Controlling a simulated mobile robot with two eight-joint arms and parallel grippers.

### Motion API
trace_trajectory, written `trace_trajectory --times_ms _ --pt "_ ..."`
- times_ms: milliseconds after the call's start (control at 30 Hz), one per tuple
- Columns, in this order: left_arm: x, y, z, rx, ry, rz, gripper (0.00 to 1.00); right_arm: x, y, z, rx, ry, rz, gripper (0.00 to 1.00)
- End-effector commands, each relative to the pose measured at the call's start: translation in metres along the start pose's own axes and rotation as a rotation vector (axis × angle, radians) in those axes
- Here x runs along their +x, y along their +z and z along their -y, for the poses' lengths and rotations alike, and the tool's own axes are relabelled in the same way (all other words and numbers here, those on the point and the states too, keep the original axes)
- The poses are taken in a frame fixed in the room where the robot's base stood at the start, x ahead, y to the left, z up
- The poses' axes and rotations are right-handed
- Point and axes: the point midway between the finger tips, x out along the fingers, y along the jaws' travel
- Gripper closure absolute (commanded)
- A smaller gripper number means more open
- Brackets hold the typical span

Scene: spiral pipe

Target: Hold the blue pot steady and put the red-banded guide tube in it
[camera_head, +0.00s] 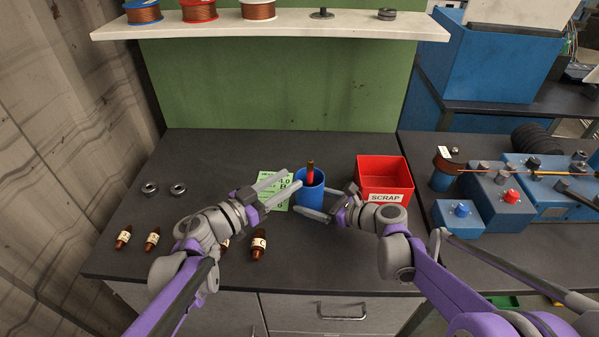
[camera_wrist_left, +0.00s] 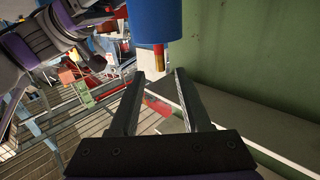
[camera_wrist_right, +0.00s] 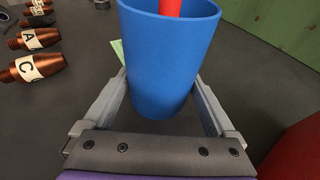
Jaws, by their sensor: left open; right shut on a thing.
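The blue pot (camera_head: 310,192) stands upright on the dark bench; it also shows in the right wrist view (camera_wrist_right: 168,65) and upside down in the left wrist view (camera_wrist_left: 156,22). My right gripper (camera_head: 306,205) is shut on the pot, one finger on each side. The red-banded guide tube (camera_head: 310,173) stands in the pot, its copper-coloured top (camera_wrist_left: 158,60) above the rim; its lower part is hidden. My left gripper (camera_head: 293,179) is open and empty, its fingertips just left of the pot and tube.
A red SCRAP bin (camera_head: 384,171) stands right of the pot. A green card (camera_head: 272,188) lies behind my left gripper. Several brown lettered tubes (camera_head: 258,245) lie at front left, with two nuts (camera_head: 150,189) behind. Blue machinery (camera_head: 500,190) stands at right.

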Motion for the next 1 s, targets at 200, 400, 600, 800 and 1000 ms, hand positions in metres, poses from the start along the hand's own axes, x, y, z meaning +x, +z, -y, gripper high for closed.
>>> trace_trajectory --times_ms 200,400,600,800,1000 --pt "-0.01 0.0 0.0 0.0 0.001 0.0 0.52 0.0 0.0 0.0 0.0 0.0 0.0 0.4" --pt "-0.01 0.0 0.0 0.0 0.001 0.0 0.52 0.0 0.0 0.0 0.0 0.0 0.0 0.07" --pt "-0.01 0.0 0.0 0.0 0.001 0.0 0.52 0.0 0.0 0.0 0.0 0.0 0.0 0.0" --pt "-0.01 0.0 0.0 0.0 0.001 0.0 0.52 -0.008 0.0 0.001 0.001 -0.002 0.0 0.0" --pt "-0.01 0.0 0.0 0.0 0.001 0.0 0.52 -0.045 0.0 0.001 0.001 -0.004 0.0 0.0"
